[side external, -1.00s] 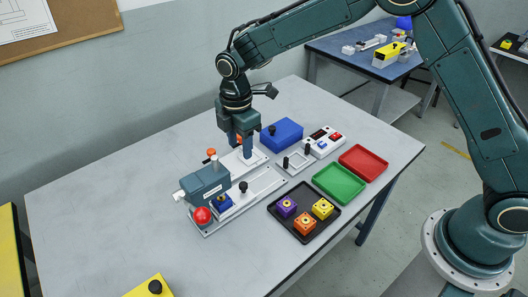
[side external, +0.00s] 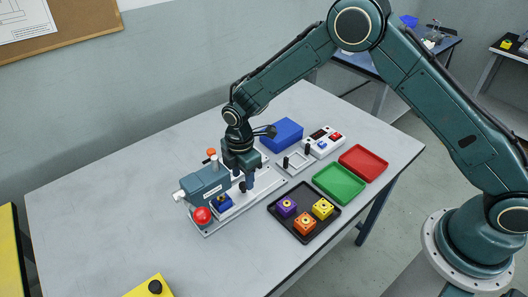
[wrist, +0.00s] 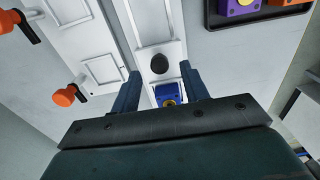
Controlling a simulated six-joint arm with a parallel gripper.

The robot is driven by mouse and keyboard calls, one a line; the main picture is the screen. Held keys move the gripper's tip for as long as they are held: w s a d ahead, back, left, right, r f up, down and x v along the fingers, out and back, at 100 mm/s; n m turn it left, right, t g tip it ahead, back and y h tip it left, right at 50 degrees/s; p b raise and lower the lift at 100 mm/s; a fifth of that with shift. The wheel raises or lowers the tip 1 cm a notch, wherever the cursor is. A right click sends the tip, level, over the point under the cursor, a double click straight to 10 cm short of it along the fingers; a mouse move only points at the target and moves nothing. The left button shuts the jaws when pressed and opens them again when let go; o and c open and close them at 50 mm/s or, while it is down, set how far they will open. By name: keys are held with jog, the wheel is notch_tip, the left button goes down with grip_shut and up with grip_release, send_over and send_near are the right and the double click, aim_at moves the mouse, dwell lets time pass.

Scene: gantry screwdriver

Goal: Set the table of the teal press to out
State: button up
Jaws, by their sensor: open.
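The teal press (side external: 205,183) stands on a long grey-white base, with a red ball-shaped part (side external: 202,215) at its near end. A blue block (side external: 224,203) with a yellowish ring on top sits beside the press head; it also shows in the wrist view (wrist: 167,94). A black knob (wrist: 159,63) stands on the pale sliding table farther along the base. My gripper (wrist: 161,72) is open, pointing down over the base, its fingers on either side of the knob in the wrist view. Whether they touch it I cannot tell.
A black tray (side external: 290,235) holds purple, yellow and orange blocks.

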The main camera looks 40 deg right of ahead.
jog(key=shift+f, duration=1.1)
grip_shut()
